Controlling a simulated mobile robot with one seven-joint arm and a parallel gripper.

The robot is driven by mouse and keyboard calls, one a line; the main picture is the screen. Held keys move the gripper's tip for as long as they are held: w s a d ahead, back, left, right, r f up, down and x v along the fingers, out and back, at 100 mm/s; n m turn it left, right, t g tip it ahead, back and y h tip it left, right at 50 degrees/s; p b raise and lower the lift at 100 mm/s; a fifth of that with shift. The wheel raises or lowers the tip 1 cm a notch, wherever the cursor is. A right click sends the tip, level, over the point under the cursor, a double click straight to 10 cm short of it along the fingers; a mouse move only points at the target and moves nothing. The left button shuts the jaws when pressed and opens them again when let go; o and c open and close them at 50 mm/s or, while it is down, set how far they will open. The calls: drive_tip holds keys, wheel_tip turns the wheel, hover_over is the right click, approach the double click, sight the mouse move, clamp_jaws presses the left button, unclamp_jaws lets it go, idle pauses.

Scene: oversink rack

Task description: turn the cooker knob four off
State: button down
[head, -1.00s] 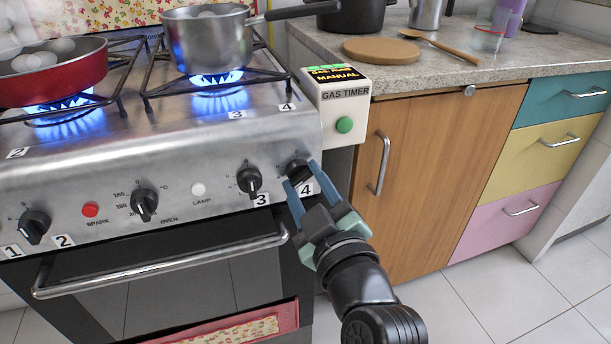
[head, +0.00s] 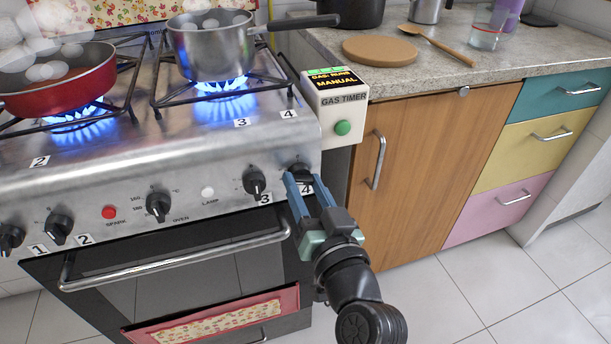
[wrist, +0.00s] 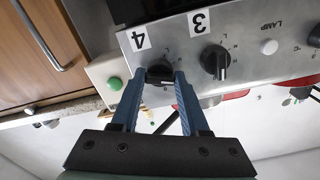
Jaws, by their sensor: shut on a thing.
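The cooker knob four (head: 301,172) is a black knob at the right end of the steel front panel, beside the label 4. It also shows in the wrist view (wrist: 159,71), between my fingertips. My gripper (head: 299,178) is at this knob, with its blue fingers on either side of it and shut on it. In the wrist view, my gripper (wrist: 160,78) hides part of the knob's sides. The burner marked 4 (head: 221,84) has a blue flame under a steel pot (head: 212,44).
Knob three (head: 254,181) is close on the left. The oven handle (head: 175,257) runs below the panel. A gas timer box (head: 337,103) with a green button stands right of the cooker. A red pan (head: 62,84) sits over another lit burner.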

drive_tip(key=m+p, duration=0.2)
drive_tip(key=m, duration=0.1)
drive_tip(key=shift+r+m, duration=0.1)
drive_tip(key=shift+m, duration=0.3)
drive_tip(key=m+p, duration=0.2)
drive_tip(key=m, duration=0.1)
drive_tip(key=shift+m, duration=0.3)
drive_tip(key=m+p, duration=0.2)
drive_tip(key=shift+m, duration=0.3)
drive_tip(key=shift+m+p, duration=0.95)
drive_tip(key=shift+m, duration=0.95)
drive_tip(key=shift+c, duration=2)
unclamp_jaws()
drive_tip(key=shift+s, duration=0.1)
drive_tip(key=v, duration=1.2)
drive_tip(key=shift+s, duration=0.4)
